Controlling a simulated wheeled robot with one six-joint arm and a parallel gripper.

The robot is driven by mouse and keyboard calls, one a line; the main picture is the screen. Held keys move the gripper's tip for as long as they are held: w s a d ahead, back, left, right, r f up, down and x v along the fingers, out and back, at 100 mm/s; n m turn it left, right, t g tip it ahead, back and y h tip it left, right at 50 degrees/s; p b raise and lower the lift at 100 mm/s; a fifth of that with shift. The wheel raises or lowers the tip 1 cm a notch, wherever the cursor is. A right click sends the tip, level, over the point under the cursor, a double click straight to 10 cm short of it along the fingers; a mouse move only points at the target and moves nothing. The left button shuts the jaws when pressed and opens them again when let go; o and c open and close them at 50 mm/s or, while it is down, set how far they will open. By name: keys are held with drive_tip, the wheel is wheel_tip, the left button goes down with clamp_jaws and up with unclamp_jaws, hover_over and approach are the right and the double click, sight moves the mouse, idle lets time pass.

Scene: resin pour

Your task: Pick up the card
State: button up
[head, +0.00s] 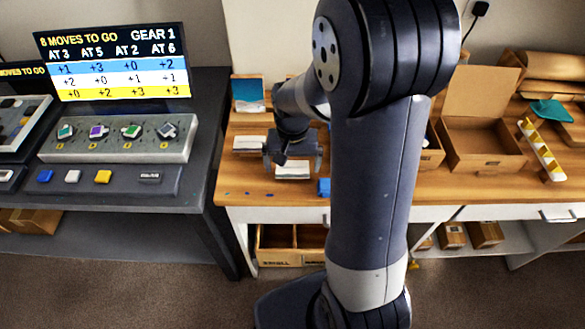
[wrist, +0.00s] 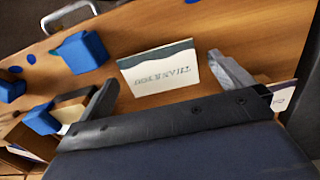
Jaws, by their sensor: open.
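The white card (wrist: 160,76) with a grey-green band and the printed words "THANK YOU", upside down in the wrist view, lies on the wooden table. In the head view the card (head: 292,171) lies beneath my gripper (head: 292,163). My gripper (wrist: 163,72) is open, with one finger on each side of the card in the wrist view. Nothing is held between the fingers. I cannot tell how high the fingertips are above the table.
A blue block (wrist: 82,52) sits near the card; it also shows in the head view (head: 324,187). Another pale card (head: 250,142) lies left of my gripper. An open cardboard box (head: 480,150) stands at right. A console with a screen (head: 112,62) stands at left.

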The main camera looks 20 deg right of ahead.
drive_tip(key=shift+c, duration=0.2)
drive_tip(key=c, duration=0.7)
